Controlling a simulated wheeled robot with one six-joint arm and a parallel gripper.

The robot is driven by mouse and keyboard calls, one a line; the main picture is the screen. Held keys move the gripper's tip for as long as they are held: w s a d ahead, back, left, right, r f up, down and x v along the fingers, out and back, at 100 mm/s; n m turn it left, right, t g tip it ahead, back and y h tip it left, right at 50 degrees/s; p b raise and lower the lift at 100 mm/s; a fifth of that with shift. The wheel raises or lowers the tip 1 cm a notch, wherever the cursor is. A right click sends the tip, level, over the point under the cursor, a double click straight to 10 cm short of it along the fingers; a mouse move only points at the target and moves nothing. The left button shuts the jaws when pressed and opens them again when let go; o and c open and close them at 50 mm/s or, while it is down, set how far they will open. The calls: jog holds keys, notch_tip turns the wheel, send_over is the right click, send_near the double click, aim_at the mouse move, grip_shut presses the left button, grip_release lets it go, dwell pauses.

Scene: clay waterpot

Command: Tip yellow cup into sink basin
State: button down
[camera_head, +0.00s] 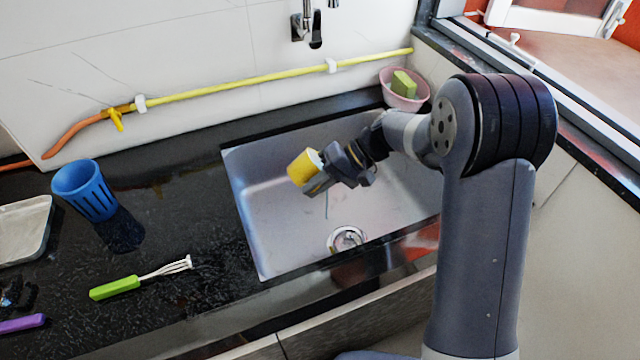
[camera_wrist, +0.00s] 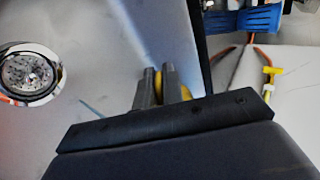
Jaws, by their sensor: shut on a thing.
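The yellow cup (camera_head: 302,170) is held by my gripper (camera_head: 318,178) above the sink basin (camera_head: 267,233). The cup is tilted well over, lying nearly on its side in the head view. In the wrist view my gripper (camera_wrist: 157,86) shows its two fingers close together, and only a yellow sliver of the cup (camera_wrist: 186,93) shows beside them. The inside of the cup is hidden. The round drain (camera_head: 346,239) is in the basin floor, below and right of the cup in the head view. A thin dark streak lies under the cup.
A blue slotted cup (camera_head: 86,190) and a green-handled whisk (camera_head: 130,286) are on the black counter left of the basin. A pink bowl (camera_head: 403,101) with a sponge stands at the back right. A yellow pipe (camera_head: 240,84) runs along the wall below the tap (camera_head: 302,27).

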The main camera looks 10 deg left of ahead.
jog(key=shift+f+y+b, duration=0.2)
jog(key=shift+y+b, duration=0.2)
jog(key=shift+b, duration=0.1)
jog(key=shift+r+g, duration=0.1)
jog(key=shift+g, duration=0.2)
jog(key=shift+w+d+y+b, duration=0.1)
jog(key=shift+y+b, duration=0.4)
jog(key=shift+b, duration=0.3)
jog(key=shift+g, duration=0.3)
jog(key=shift+d+f+g+y+b, duration=0.1)
jog(key=shift+f+g+y+b, duration=0.2)
jog(key=shift+y+b, duration=0.55)
jog(key=shift+r, duration=0.15)
jog(key=shift+w+d+y+b, duration=0.1)
jog(key=shift+y+b, duration=0.25)
jog(key=shift+b, duration=0.3)
dwell(0.4)
jog(key=shift+w+d+g+y+b, duration=0.1)
jog(key=shift+d+g+y+b, duration=0.1)
jog(key=shift+g+y+b, duration=0.45)
dwell(0.5)
jog(key=shift+r, duration=0.2)
